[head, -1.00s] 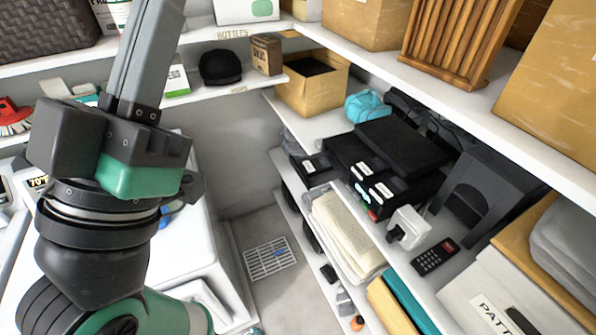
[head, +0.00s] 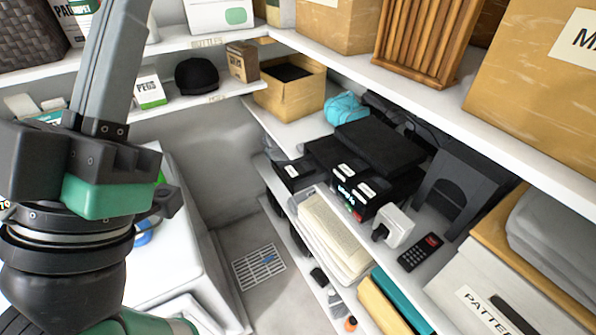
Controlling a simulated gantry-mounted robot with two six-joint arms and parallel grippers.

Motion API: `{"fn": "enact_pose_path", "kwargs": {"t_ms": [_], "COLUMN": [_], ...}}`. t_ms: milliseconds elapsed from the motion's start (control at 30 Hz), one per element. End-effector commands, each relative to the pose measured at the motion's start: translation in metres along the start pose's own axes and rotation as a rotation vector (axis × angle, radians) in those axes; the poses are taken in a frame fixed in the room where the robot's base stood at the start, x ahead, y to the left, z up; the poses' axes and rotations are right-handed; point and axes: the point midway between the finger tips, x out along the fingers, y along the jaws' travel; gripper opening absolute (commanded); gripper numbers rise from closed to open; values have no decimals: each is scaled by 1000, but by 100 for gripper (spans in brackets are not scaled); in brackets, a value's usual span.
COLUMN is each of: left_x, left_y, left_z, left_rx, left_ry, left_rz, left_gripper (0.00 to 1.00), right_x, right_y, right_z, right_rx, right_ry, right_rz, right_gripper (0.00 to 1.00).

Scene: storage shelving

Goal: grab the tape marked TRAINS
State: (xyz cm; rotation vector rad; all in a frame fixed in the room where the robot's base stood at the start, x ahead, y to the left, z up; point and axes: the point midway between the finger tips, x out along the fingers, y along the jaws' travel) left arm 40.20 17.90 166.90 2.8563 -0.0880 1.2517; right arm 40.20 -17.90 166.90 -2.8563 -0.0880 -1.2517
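Several black tapes with white labels lie on the right-hand shelf: one at the left (head: 300,173), and others stacked with their labelled ends facing out (head: 350,191). The lettering is too small to read, so I cannot tell which is marked TRAINS. A flat black box (head: 380,146) lies over the back of the stack. My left gripper (head: 106,66) is large at the left, far from the tapes, with its long grey fingers pointing up. Its tips are cut off by the top edge, and I cannot tell whether the fingers are apart. My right gripper is not in view.
A white plug adapter (head: 394,226) and a black handset (head: 420,252) lie in front of the tapes, with a dark grey stand (head: 458,190) to the right. A teal bundle (head: 346,108) lies behind. The upper shelf (head: 400,90) overhangs them. Open floor lies below left.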

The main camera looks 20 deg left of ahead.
Motion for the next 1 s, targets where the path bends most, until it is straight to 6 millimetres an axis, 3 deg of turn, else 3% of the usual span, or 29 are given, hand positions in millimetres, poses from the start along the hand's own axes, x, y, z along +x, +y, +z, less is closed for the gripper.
{"fn": "enact_pose_path", "kwargs": {"t_ms": [167, 700, 933, 1000], "left_x": [0, 0, 0, 0], "left_y": [0, 0, 0, 0], "left_z": [0, 0, 0, -8], "left_rx": [0, 0, 5, 25], "left_ry": [0, 0, 0, 35], "left_rz": [0, 0, 0, -1], "left_gripper": [2, 99, 100, 100], "right_x": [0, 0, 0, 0], "right_y": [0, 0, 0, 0], "right_z": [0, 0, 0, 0], "right_rx": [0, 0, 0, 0], "right_ry": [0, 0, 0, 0], "right_rz": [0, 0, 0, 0], "right_gripper": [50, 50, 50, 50]}}
